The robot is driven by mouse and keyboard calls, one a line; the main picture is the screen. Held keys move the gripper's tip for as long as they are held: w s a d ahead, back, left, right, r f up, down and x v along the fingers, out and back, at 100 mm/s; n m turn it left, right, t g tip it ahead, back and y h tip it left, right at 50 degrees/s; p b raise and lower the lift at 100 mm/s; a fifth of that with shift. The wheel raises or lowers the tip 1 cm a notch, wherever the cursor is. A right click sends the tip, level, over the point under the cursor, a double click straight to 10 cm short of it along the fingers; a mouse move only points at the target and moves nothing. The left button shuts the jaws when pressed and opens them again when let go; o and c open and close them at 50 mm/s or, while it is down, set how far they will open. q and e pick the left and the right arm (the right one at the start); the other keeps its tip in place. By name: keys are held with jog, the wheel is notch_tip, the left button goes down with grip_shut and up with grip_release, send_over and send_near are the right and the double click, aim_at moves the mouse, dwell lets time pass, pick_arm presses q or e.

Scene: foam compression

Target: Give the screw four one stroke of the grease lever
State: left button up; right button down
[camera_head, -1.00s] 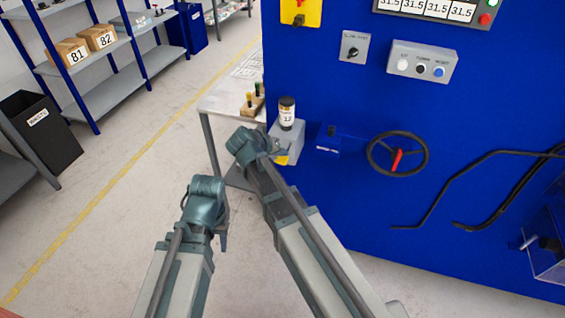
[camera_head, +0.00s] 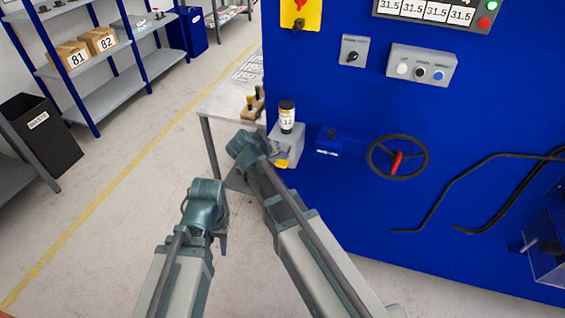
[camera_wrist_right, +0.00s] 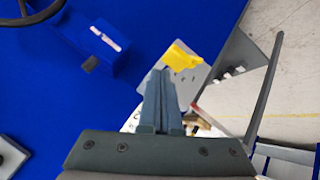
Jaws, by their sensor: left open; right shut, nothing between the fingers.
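A grey box (camera_head: 289,148) with a dark-capped bottle (camera_head: 287,117) on top stands against the blue machine's left edge. A yellow part (camera_head: 281,163) shows low on it, and in the right wrist view (camera_wrist_right: 184,56). I cannot make out a separate lever for sure. My right gripper (camera_wrist_right: 160,100) is shut and empty, its fingers pointing toward the grey box and yellow part; no contact is visible. In the head view its fingers are mostly hidden by my wrist. My left gripper (camera_head: 222,243) is open, over the floor further left, its fingers partly hidden.
A black handwheel (camera_head: 398,157) with a red handle and bent black bars (camera_head: 445,190) project from the blue panel. Above are a selector knob (camera_head: 353,50), a button box (camera_head: 422,66) and displays (camera_head: 430,12). A table (camera_head: 222,108) stands behind the grey box. Floor at left is clear.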

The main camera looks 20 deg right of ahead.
aim_at(283, 163)
jog(key=shift+f, duration=0.15)
dwell(0.8)
jog(key=shift+f+b, duration=0.25)
jog(key=shift+b, duration=0.15)
jog(key=shift+f+b, duration=1.35)
dwell(1.1)
jog(key=shift+r, duration=0.1)
dwell(0.5)
jog(key=shift+r+p, duration=1.7)
jog(key=shift+p, duration=0.05)
jog(key=shift+r, duration=0.1)
notch_tip(283, 163, up, 5)
jog(key=p, duration=0.5)
